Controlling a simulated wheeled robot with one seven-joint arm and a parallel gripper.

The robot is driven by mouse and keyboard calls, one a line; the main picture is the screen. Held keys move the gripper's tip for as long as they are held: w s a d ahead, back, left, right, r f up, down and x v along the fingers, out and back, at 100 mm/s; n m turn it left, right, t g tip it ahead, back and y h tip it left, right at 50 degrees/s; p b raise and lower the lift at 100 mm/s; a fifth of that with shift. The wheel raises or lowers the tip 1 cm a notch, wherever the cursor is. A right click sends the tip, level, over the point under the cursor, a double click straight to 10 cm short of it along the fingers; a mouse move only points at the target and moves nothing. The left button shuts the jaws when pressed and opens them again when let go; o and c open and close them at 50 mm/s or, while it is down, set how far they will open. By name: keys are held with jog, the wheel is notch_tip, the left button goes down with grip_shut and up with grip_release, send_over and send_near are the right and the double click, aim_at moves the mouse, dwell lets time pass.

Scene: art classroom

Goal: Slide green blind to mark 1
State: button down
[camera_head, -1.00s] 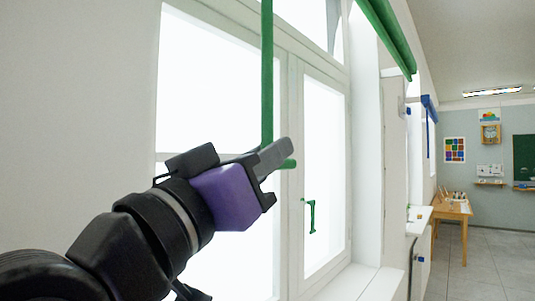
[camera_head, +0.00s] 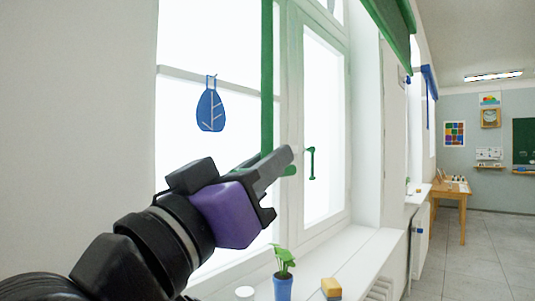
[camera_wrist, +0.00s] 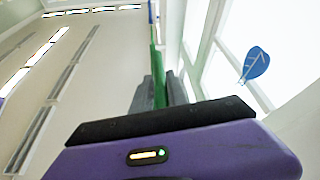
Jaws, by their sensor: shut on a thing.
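The green blind (camera_head: 392,22) hangs at the top right of the window in the head view, with a length of cloth showing below the top edge of the picture. A long green pull rod (camera_head: 267,75) runs down in front of the window to a short crosspiece. My gripper (camera_head: 280,164) is shut on the rod's lower end. In the wrist view the rod (camera_wrist: 159,85) stands between my grey fingers and runs away upward. The crosspiece is partly hidden by the fingers. I cannot make out a mark 1 in either view.
A blue leaf ornament (camera_head: 210,108) hangs at the window, left of the rod. A green window handle (camera_head: 311,163) is right of my gripper. A wooden table (camera_head: 450,192) is far right.

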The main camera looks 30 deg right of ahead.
jog(key=f, duration=0.1)
jog(key=f+b, duration=0.1)
jog(key=f, duration=0.1)
jog(key=f+b, duration=0.1)
jog(key=shift+w+a+f, duration=0.2)
jog(key=shift+w+f, duration=0.05)
jog(key=shift+f, duration=0.05)
jog(key=c, duration=1.4)
grip_release()
jog(key=shift+s, duration=0.1)
jog(key=b+v, duration=0.1)
jog(key=v, duration=0.6)
jog(key=shift+a, duration=0.3)
jog(key=shift+s+a+f, duration=0.1)
jog(key=shift+s+f, duration=0.05)
jog(key=shift+s, duration=0.05)
